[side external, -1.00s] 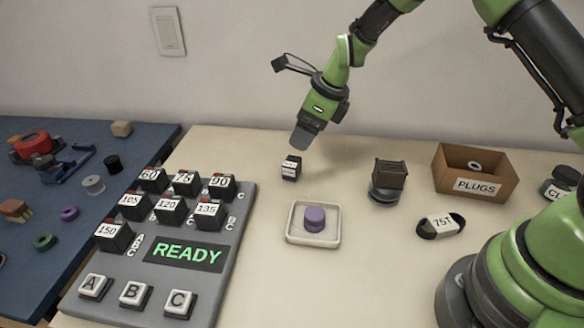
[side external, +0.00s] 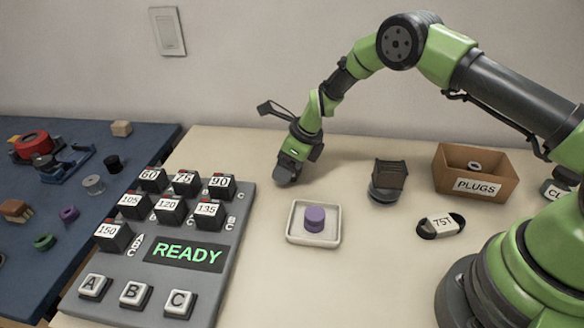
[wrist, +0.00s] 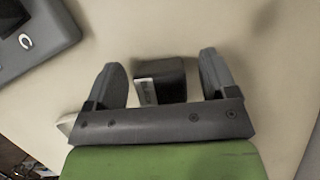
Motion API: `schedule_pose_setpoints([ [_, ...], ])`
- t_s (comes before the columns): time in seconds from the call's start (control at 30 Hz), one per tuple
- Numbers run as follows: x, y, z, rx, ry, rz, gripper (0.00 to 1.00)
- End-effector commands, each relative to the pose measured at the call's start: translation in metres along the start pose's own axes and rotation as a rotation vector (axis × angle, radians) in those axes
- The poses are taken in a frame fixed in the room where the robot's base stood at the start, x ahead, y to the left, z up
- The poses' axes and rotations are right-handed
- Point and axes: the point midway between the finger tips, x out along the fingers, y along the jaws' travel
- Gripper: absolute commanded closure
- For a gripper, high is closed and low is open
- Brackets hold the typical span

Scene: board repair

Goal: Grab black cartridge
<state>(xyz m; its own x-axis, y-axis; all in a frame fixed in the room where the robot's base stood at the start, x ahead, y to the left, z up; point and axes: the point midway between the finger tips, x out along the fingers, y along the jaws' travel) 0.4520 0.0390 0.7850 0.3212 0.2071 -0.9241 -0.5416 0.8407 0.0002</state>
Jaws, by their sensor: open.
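The black cartridge (wrist: 164,78) with a white label lies between the two spread fingers of my gripper (wrist: 163,82) in the wrist view. There is a gap between it and each finger, and its lower part in the picture is hidden by the gripper body. In the side view my gripper (side external: 287,176) is low over the table, right of the grey panel, and hides the cartridge. My gripper is open.
The grey panel (side external: 238,250) with several labelled black blocks stands to the left. A white tray (side external: 291,234) with a purple cylinder (side external: 314,218) is in front. A dark box on a round base (side external: 389,178), a PLUGS box (side external: 478,187) and a 75T piece (side external: 440,226) stand to the right.

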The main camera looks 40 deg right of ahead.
Motion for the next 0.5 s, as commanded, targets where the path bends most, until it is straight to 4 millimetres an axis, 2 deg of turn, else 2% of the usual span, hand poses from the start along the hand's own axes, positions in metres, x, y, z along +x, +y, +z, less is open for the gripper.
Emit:
schedule_pose_setpoints([
  [0.17,-0.0003,0.0,0.0002,0.0,0.0,0.0,0.24],
  [0.37,-0.0005,-0.0001,0.0002,0.0,0.0,0.0,0.7],
  [0.4,-0.0006,-0.0001,0.0002,0.0,0.0,0.0,0.74],
  [0.5,-0.0007,-0.0002,0.0003,0.0,-0.001,0.0,0.74],
])
